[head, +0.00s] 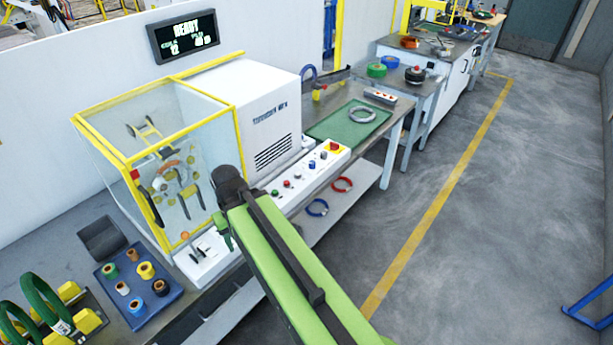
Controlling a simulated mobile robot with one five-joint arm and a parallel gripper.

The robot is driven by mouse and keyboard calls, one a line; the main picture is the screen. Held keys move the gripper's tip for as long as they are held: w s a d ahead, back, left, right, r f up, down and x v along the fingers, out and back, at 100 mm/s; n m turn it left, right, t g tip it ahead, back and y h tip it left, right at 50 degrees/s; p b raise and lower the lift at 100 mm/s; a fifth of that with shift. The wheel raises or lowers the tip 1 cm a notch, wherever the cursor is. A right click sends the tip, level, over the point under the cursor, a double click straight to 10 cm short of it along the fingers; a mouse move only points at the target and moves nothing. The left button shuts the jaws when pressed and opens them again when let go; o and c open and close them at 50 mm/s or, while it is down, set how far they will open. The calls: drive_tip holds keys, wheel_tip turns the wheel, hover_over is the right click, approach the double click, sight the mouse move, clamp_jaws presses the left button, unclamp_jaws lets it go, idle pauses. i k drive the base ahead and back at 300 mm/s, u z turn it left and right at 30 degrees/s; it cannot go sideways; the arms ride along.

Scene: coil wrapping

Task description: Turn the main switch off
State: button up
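A long white control panel (290,188) runs along the front edge of the bench, beside the wrapping machine (268,110). At its far right end is a red rotary knob on a yellow plate (334,147), which looks like the main switch. Its exact setting is too small to read. Several smaller red, green, blue and dark buttons sit along the panel to its left. My green arm rises from the bottom, its dark joint left of the panel and apart from the red knob. My gripper's fingers do not show; the arm hides that area.
The display (183,36) reads READY. A yellow-framed clear guard (160,140) encloses the winding area. A green mat (347,122) with a coil lies beyond the panel. A blue tray (133,289) of spools stands at lower left. The floor on the right is open.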

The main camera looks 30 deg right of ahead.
sight(335, 147)
drive_tip(key=k, duration=0.65)
drive_tip(key=z, duration=0.15)
drive_tip(key=i, duration=0.7)
drive_tip(key=z, duration=0.55)
drive_tip(key=i, duration=0.8)
drive_tip(key=z, duration=0.5)
